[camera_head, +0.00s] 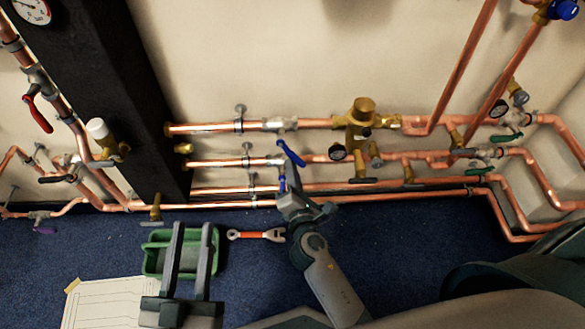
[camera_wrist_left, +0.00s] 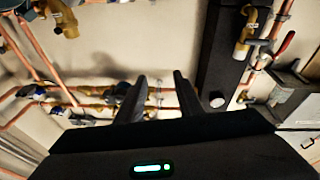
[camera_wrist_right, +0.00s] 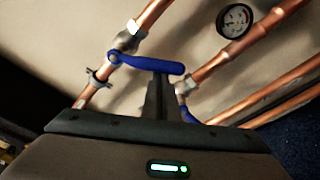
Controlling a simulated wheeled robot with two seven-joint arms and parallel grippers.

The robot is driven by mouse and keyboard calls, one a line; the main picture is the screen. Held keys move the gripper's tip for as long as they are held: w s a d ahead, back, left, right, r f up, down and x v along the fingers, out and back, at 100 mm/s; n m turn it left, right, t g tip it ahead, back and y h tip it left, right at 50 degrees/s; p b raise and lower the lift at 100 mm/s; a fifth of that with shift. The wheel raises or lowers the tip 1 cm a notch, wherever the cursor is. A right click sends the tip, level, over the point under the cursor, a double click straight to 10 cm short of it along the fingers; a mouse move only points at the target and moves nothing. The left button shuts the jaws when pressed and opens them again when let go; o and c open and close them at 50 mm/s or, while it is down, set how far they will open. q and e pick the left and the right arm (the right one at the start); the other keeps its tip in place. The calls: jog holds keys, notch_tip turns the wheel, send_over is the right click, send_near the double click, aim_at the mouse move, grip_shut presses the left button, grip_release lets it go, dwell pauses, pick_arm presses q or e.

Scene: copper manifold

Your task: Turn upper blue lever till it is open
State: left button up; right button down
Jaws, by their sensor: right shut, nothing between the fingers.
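The upper blue lever (camera_head: 291,153) is on the valve of the upper copper pipe and slants down to the right from it. In the right wrist view the same lever (camera_wrist_right: 150,64) lies across the picture. My right gripper (camera_head: 291,187) is shut and empty; its fingertips are right at the lever's handle in the right wrist view, but contact is unclear. A lower blue lever (camera_head: 283,184) is partly hidden by this gripper; its blue part also shows in the right wrist view (camera_wrist_right: 187,114). My left gripper (camera_head: 193,228) is open and empty above a green crate.
The green crate (camera_head: 153,262) and a red-handled wrench (camera_head: 257,235) lie on the blue floor. A brass fitting (camera_head: 363,112) sits right of the upper valve. A dark column (camera_head: 110,70) stands left of it. A paper sheet (camera_head: 108,300) lies lower left.

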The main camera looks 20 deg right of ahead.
aim_at(302, 165)
pick_arm(q)
jog(key=shift+f, duration=0.1)
